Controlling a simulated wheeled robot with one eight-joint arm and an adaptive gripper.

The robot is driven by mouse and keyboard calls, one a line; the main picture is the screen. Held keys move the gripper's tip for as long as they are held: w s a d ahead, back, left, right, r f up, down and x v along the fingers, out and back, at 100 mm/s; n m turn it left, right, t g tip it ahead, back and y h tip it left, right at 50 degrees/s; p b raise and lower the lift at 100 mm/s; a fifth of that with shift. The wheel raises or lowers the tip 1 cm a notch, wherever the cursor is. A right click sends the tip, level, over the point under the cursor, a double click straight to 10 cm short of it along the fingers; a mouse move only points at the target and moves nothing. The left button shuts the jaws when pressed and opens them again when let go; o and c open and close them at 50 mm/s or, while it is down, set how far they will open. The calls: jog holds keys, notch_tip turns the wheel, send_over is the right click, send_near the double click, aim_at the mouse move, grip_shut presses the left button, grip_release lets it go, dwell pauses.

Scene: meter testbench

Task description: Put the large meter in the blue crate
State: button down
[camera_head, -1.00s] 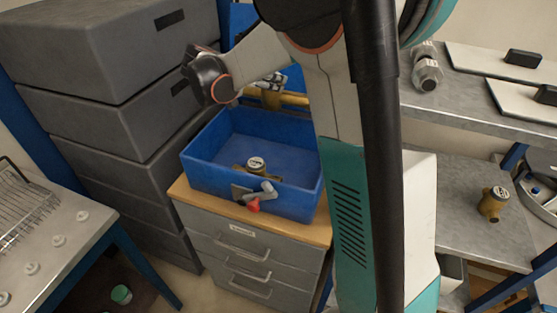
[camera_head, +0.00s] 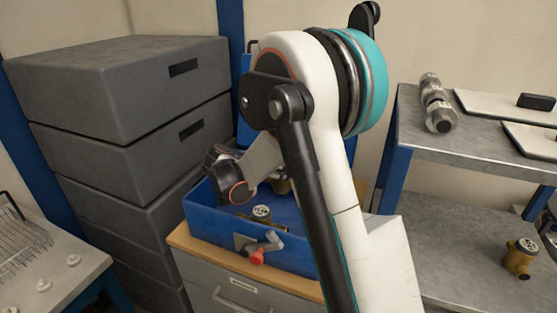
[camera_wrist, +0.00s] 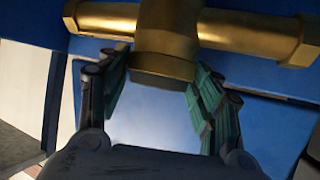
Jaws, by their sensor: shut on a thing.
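The large brass meter (camera_wrist: 165,30) fills the top of the wrist view, with a wide pipe body running across and a round collar below. My gripper (camera_wrist: 158,72) is shut on it, one green-padded finger at each side of the collar. In the head view a piece of the brass meter (camera_head: 283,187) shows beside my wrist, over or inside the blue crate (camera_head: 205,215). My arm covers the crate's right part, so I cannot tell whether the meter touches its floor.
A smaller brass meter (camera_head: 261,213) and a grey valve with a red end (camera_head: 258,256) are at the crate's front wall. The crate stands on a wood-topped drawer cabinet (camera_head: 195,246). Grey stacked cases (camera_head: 120,100) rise close on the left. Another brass meter (camera_head: 519,258) is on the right shelf.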

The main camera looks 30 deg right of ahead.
jog(key=shift+f+b, duration=0.85)
jog(key=shift+f, duration=1.6)
jog(key=c, duration=0.5)
grip_release()
jog(key=p+v, duration=0.2)
jog(key=v, duration=0.5)
jog(key=shift+a, duration=0.25)
jog(key=shift+s+r, duration=0.1)
